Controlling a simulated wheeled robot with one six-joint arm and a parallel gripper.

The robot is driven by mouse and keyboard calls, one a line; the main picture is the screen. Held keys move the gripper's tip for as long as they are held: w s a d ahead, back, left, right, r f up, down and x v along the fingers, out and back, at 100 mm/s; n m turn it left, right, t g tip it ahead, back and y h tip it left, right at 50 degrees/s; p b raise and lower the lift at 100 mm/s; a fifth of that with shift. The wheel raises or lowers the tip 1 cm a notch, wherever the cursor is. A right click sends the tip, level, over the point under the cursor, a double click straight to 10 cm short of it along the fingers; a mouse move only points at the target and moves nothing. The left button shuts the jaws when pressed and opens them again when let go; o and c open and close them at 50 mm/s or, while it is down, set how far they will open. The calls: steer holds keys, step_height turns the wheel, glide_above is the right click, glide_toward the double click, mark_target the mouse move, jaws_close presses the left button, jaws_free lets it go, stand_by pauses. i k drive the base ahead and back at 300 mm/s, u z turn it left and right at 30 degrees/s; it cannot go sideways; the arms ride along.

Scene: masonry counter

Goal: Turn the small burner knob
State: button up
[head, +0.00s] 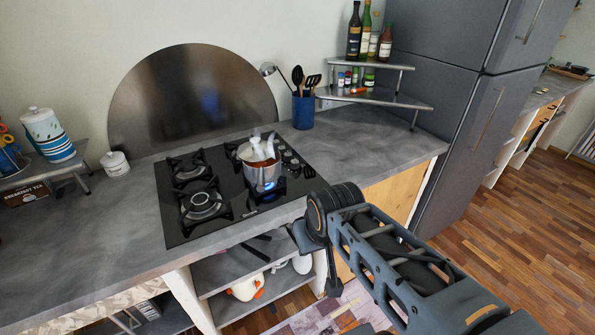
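A black gas hob (233,222) is set in the grey counter. Its small knobs (291,157) run in a row along the right side, beside the pot. They are too small to read which one is the small burner's or how each is turned.
A blue utensil holder (303,111) and a corner shelf (373,96) with bottles stand behind the hob. A white canister (115,163) is at left. A grey fridge (447,107) stands at right. The counter right of the hob is clear.

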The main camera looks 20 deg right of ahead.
mark_target(295, 164)
steer(key=z, duration=0.75)
steer(key=i, duration=0.95)
steer(key=u, duration=0.7)
